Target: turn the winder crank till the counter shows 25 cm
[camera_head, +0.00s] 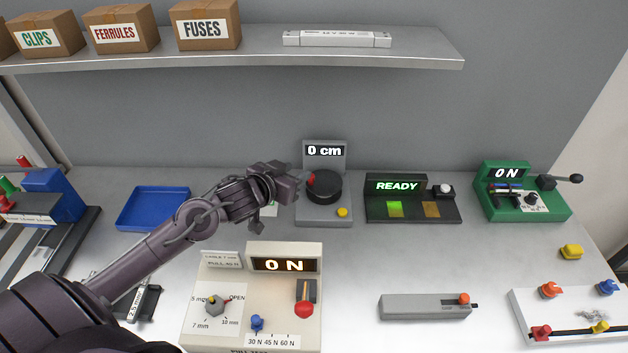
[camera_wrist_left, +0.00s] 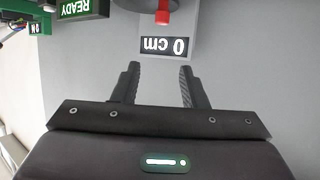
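The winder (camera_head: 338,215) is a grey unit with a dark round drum (camera_head: 325,188) and a yellow button (camera_head: 342,212). Its counter (camera_head: 324,151) reads 0 cm; it shows upside down in the left wrist view (camera_wrist_left: 166,47). My left gripper (camera_head: 300,182) is just left of the knob. In the wrist view its fingers (camera_wrist_left: 160,80) are apart with nothing between them. My right gripper is out of view.
Right of the winder are a READY unit (camera_head: 412,212) and a green ON unit (camera_head: 540,205). A cream ON panel (camera_head: 235,278) stands in front. A blue tray (camera_head: 125,215) lies at left. A shelf (camera_head: 250,57) with boxes hangs above. Table around the grey slider box (camera_head: 420,307) is clear.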

